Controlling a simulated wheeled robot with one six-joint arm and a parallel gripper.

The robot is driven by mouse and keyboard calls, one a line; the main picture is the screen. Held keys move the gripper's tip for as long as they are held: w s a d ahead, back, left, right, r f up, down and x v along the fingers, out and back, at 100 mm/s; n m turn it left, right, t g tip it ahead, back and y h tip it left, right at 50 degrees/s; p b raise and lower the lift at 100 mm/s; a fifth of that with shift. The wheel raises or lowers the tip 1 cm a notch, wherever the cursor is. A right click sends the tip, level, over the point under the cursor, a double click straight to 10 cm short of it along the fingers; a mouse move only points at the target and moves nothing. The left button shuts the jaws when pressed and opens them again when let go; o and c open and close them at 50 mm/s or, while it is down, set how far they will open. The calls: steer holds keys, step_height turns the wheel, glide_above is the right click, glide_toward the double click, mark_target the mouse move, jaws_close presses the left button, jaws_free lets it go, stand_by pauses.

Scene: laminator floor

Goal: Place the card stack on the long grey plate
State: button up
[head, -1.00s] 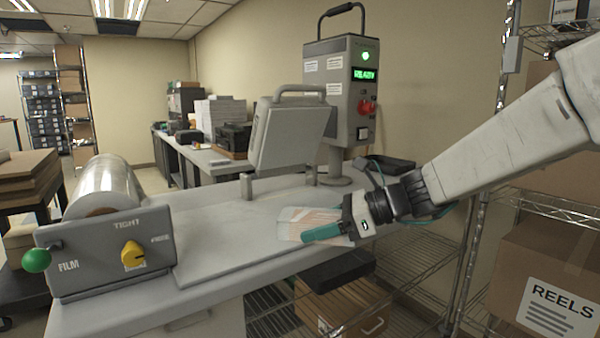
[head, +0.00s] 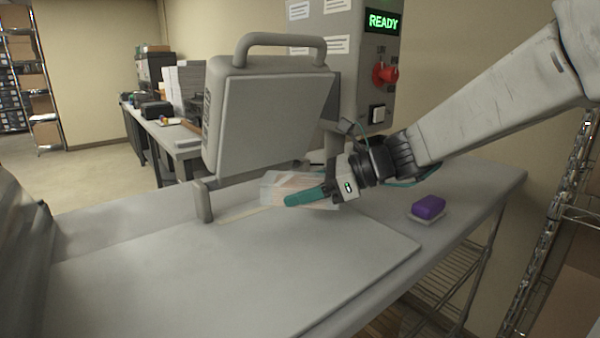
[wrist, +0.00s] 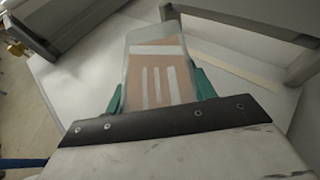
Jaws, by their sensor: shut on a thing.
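My gripper (head: 312,196) is shut on the card stack (head: 278,186), a clear-edged block with tan and white markings. In the wrist view the card stack (wrist: 158,78) sits between the teal fingers, its far end pointing away from the wrist. The long grey plate (head: 240,270) lies flat on the bench, and it also shows in the wrist view (wrist: 85,95). The gripper and the stack are over the plate's far part, near the hinged grey lid (head: 265,120). I cannot tell how high the stack is above the plate.
The lid stands raised on posts behind the plate. A control box (head: 368,70) reads READY and has a red knob (head: 385,74). A purple block (head: 428,207) rests on a small pale pad at the right. The near part of the plate is clear.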

mark_target(302, 233)
steer(key=shift+w+a, duration=0.1)
steer(key=shift+w, duration=0.25)
steer(key=shift+w+a+f, duration=0.1)
steer(key=shift+f, duration=3.25)
steer(key=shift+f, duration=0.65)
steer(key=o, duration=1.3)
steer(key=shift+c, duration=0.2)
steer(key=shift+d, duration=0.2)
steer(key=v, duration=0.7)
steer(key=shift+d+r, duration=0.2)
steer(key=shift+d, duration=0.1)
